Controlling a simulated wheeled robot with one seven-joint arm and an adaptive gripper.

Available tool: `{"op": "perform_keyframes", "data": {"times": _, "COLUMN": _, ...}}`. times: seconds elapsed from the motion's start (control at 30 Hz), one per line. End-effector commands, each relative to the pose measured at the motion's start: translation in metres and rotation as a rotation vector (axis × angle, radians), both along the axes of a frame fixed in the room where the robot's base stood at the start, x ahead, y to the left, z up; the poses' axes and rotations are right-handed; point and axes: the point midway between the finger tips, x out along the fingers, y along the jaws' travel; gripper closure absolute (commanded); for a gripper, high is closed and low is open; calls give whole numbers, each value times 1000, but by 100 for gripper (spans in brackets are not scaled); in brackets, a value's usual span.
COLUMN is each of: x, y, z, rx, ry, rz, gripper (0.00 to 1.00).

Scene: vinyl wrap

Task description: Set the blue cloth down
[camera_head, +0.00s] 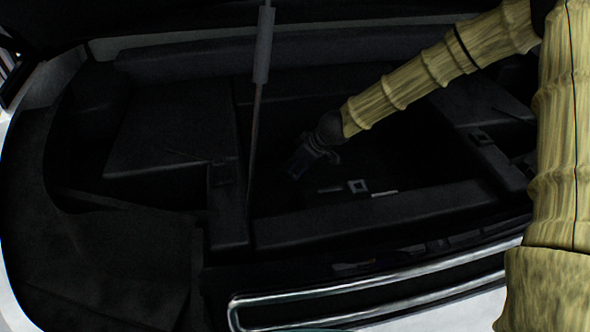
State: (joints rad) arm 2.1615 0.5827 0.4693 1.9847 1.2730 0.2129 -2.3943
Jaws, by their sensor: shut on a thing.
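My gripper (307,157) reaches down into the dark car trunk from the upper right, at the end of my tan-sleeved arm. It is shut on a small dark blue thing, which I take to be the blue cloth (296,166). The cloth shows just below and left of the gripper, over the middle recess of the trunk. It is too dark to tell whether the cloth touches the trunk floor. Part of the cloth is hidden by the gripper.
A small pale-framed square (358,186), a light flat piece (330,189) and a thin white strip (384,193) lie on the recess floor. A thin strut (256,130) stands left of my gripper. The trunk's front ledge (380,211) borders the recess.

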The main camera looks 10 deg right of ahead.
Motion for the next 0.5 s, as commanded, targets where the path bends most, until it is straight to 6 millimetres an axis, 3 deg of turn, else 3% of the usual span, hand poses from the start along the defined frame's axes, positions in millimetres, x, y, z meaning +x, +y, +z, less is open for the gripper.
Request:
{"op": "perform_keyframes", "data": {"times": 0.07, "x": 0, "y": -1, "z": -10, "rx": 1, "ry": 1, "rz": -2, "gripper": 38}}
{"op": "perform_keyframes", "data": {"times": 0.5, "x": 0, "y": 0, "z": -13, "rx": -1, "ry": -1, "rz": -1, "gripper": 38}}
